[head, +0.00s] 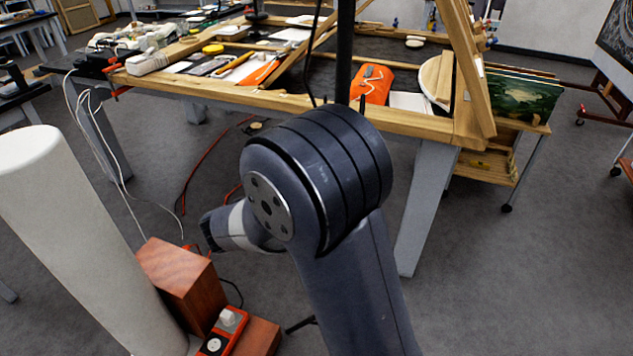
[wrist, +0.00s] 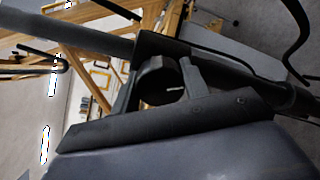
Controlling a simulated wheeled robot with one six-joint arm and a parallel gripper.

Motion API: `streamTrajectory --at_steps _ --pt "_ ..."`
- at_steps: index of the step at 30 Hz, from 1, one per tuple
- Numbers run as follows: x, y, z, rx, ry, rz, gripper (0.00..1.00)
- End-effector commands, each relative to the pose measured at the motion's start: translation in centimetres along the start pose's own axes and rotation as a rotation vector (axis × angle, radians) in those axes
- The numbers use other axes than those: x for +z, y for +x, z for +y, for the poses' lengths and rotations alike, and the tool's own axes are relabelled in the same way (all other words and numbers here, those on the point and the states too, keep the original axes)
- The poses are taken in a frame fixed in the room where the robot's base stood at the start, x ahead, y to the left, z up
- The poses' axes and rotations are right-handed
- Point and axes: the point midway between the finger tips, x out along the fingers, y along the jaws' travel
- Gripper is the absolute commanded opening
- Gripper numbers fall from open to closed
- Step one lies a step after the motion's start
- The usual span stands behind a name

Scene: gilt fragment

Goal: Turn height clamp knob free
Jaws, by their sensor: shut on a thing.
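In the wrist view, the height clamp knob (wrist: 157,92) is a dark, round piece against a dark clamp block (wrist: 215,58). A grey post (wrist: 75,38) runs into the block from the upper left. My gripper (wrist: 163,76) is shut on the knob, with a finger on either side of it. The contact is dark and partly hidden, and I cannot tell how far the knob is turned. In the head view, my arm hides the gripper and the knob. A black upright post (head: 345,50) rises behind my arm there.
A wooden workbench (head: 400,122) with tools and an orange device (head: 372,84) stands behind my arm. A wooden block (head: 172,280) and an orange-cased box (head: 225,330) are at lower left. White cables hang at left. Grey floor is open at right.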

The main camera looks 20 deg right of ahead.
Motion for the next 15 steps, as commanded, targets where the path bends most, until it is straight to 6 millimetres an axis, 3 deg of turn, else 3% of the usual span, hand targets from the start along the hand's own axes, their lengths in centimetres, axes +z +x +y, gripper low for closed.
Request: streamTrajectory --at_steps 8,15 --pt "-0.03 0.0 -0.09 -0.001 -0.001 0.001 0.63" --pt "-0.02 -0.04 -0.04 -0.001 0.0 0.001 0.65"
